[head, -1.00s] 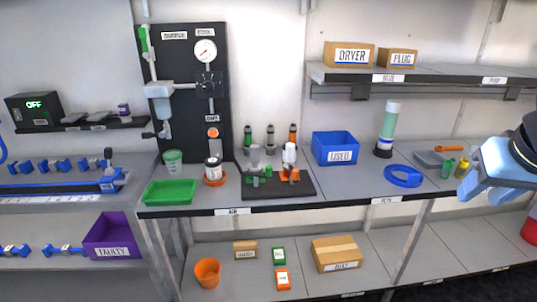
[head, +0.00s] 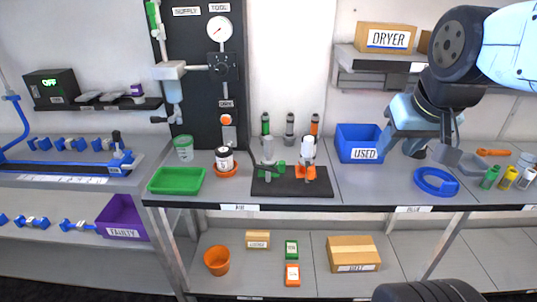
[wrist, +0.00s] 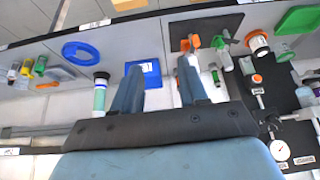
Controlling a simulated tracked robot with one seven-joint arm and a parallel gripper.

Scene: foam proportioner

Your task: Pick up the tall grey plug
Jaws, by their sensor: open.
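The tall grey plug (head: 290,128) stands upright at the back of the worktop. It is between a green-topped one (head: 265,126) and an orange-topped one (head: 315,126). My gripper (head: 404,146) is open and empty, to the right of the grey plug and beside the blue USED bin (head: 358,142). In the wrist view the scene is upside down and the open fingers (wrist: 158,82) have the blue bin (wrist: 150,68) between them. I cannot pick out the grey plug surely in the wrist view; a finger may hide it.
A black mat (head: 262,188) with small stands lies in front of the plugs. A black board (head: 190,60) with a gauge rises at left. A blue ring (head: 436,182) lies on the right; a shelf (head: 350,65) overhangs behind.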

